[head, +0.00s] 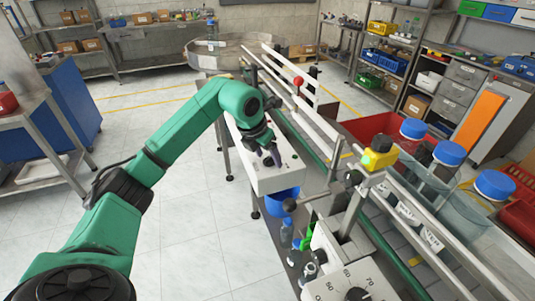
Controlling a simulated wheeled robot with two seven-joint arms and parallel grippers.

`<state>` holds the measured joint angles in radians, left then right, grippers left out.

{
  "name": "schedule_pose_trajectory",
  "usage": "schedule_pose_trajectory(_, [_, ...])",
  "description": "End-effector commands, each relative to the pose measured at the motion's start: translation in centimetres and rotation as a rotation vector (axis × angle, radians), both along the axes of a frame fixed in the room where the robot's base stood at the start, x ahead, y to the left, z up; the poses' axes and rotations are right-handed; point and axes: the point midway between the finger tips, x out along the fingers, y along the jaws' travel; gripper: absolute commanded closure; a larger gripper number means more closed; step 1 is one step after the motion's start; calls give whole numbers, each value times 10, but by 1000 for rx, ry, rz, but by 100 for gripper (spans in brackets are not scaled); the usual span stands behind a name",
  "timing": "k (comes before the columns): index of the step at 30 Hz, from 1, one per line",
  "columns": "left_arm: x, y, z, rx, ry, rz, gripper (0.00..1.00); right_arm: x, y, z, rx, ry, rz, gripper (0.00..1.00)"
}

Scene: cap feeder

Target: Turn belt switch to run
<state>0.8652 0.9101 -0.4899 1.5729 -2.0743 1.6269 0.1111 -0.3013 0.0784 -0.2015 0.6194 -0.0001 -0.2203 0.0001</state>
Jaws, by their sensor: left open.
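My left gripper (271,157) is at the end of the green arm that comes in from the left. Its dark fingers point down, open, over the top of a white control box (278,182) beside the conveyor. A small dark knob or button shows near the fingers on that box, too small to read. I cannot tell whether the fingers touch anything there. No switch marked as the belt switch can be made out; it may be hidden by the gripper. The conveyor belt (322,163) runs from the back towards the lower right. My right gripper is not in view.
A numbered dial (354,294) sits on a machine at the bottom. A yellow sensor (379,153) with a green light stands on the conveyor rail. Large blue-capped bottles (447,155) and a red bin (375,127) are at right. The tiled floor at left is clear.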

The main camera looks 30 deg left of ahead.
Motion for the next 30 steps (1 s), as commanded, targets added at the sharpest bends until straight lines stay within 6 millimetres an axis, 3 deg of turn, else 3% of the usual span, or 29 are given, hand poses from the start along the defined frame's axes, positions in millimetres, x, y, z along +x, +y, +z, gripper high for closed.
schedule_pose_trajectory(3, [0, 0, 0, 0, 0, 0, 26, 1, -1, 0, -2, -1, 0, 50])
schedule_pose_trajectory(4, [0, 0, 0, 0, 0, 0, 33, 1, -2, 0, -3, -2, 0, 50])
schedule_pose_trajectory(9, [0, 0, 0, -1, 0, 0, 98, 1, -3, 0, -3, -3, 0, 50])
schedule_pose_trajectory(20, [0, 0, 1, -1, 1, -34, 100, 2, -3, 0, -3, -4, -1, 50])
schedule_pose_trajectory(30, [1, 2, 2, -1, -1, -229, 100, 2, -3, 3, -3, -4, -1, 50])
